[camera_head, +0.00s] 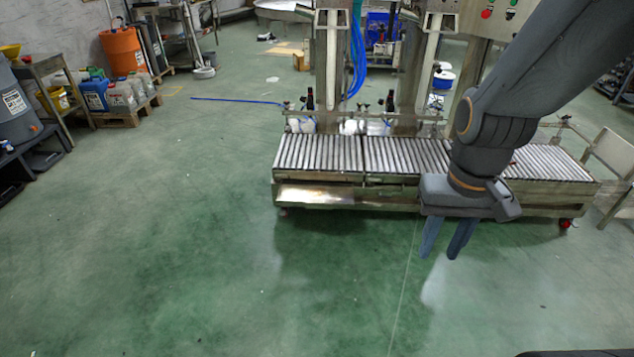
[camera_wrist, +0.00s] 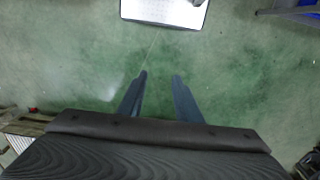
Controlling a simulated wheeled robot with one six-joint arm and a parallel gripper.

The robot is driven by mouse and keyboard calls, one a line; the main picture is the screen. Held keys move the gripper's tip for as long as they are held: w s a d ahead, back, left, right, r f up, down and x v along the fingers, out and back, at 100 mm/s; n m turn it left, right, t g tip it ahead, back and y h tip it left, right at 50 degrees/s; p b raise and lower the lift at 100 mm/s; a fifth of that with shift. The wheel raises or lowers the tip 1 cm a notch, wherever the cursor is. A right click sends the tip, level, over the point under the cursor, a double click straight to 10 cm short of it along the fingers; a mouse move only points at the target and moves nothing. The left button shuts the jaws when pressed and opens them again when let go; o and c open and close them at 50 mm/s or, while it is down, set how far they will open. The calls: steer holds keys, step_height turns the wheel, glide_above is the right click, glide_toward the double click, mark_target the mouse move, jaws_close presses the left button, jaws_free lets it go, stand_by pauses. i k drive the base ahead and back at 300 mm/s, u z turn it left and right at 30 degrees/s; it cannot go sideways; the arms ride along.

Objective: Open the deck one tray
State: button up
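No tray that I can make out as deck one shows in either view. In the head view a steel machine with a roller conveyor (camera_head: 320,152) runs across the middle, with a bright metal front panel (camera_head: 316,195) below its left rollers. My gripper (camera_head: 439,256) hangs in front of the conveyor, fingers pointing down. In the wrist view my gripper (camera_wrist: 160,76) has its two fingers apart with only green floor between them. A pale flat panel with a dark border (camera_wrist: 165,11) is at the top of the wrist view, beyond the fingertips and cut off by the edge.
Open green floor (camera_head: 180,250) fills the left and front. An orange drum (camera_head: 123,52) and a pallet with containers (camera_head: 124,110) stand at the left wall. A thin blue rod (camera_head: 237,100) lies on the floor behind. A blue item (camera_wrist: 295,14) shows at the wrist view's upper right.

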mark_target(322, 194)
steer(key=u, duration=0.2)
steer(key=i, duration=1.35)
steer(key=z, duration=0.15)
